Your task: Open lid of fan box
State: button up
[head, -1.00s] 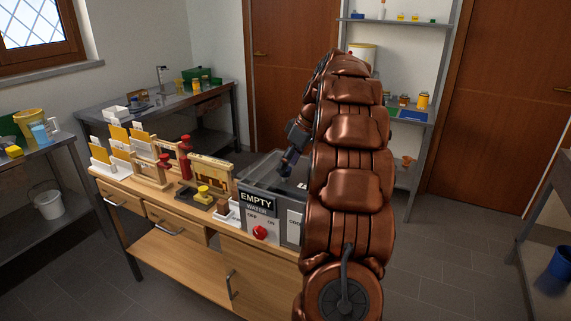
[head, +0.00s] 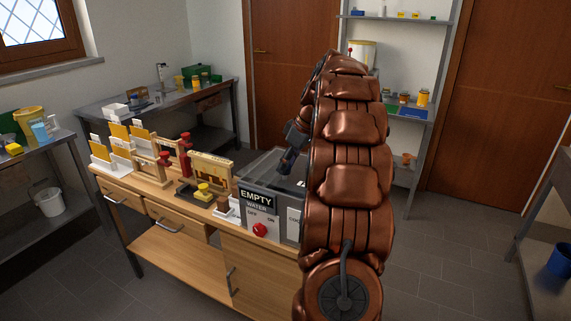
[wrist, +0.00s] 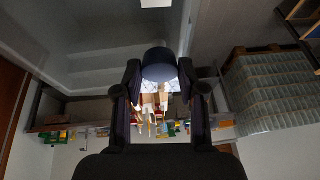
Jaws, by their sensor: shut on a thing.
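A grey box (head: 274,229) stands at the right end of the wooden bench. Its front carries an EMPTY sign, a WATER label and a red OFF/ON knob. A grey see-through panel, seemingly its lid (head: 263,166), shows at its top; how far it stands open is hard to tell. My gripper (head: 287,167) is at the top of the box, partly hidden by my copper arm. In the wrist view my gripper (wrist: 160,82) is shut on a dark rounded knob (wrist: 160,62), seemingly the lid's handle. The arm hides the box's right side.
A metal shelf (head: 410,110) stands behind my arm. Open floor (head: 455,260) lies to the right.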

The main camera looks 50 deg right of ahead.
grip_shut()
jog(key=shift+w+a, duration=0.1)
jog(key=shift+a, duration=0.25)
jog(key=shift+d, duration=0.35)
jog(key=shift+d+r+b, duration=0.15)
jog(key=shift+r+b, duration=0.15)
